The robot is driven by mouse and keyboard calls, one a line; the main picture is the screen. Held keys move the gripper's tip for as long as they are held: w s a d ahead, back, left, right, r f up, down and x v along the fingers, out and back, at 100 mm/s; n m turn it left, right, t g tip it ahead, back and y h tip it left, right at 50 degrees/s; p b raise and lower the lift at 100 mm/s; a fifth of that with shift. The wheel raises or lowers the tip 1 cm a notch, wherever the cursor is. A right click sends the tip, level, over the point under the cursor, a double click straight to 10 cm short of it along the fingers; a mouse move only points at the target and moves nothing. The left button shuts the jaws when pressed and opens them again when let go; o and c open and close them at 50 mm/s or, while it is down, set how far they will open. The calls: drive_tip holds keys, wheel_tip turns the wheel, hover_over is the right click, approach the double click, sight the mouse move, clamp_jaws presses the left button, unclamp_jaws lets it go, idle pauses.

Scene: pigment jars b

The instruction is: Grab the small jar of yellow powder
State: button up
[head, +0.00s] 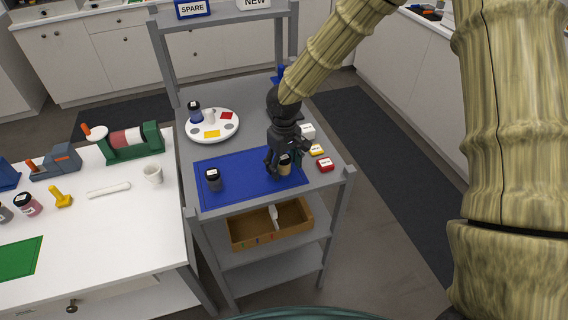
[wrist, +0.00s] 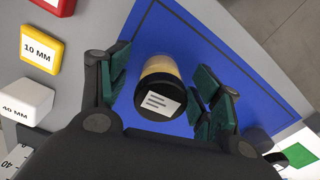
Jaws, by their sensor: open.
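The small jar of yellow powder (head: 285,168) stands on the blue mat (head: 235,187) on the grey shelf unit, partly hidden by my gripper in the head view. In the wrist view the jar (wrist: 160,90) shows a black lid with a white label and pale yellow contents. My gripper (head: 279,165) is over the jar, pointing down. In the wrist view its green-padded fingers (wrist: 163,92) are open, one on each side of the jar, with gaps of blue showing beside it.
A dark-lidded jar (head: 214,180) stands on the mat's left part. Red (head: 325,165), yellow (head: 316,150) and white (head: 307,131) blocks lie just right of the gripper. A wooden drawer box (head: 270,224) sits below.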

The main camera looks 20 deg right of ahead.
drive_tip(key=c, duration=1.1)
drive_tip(key=shift+r, duration=0.1)
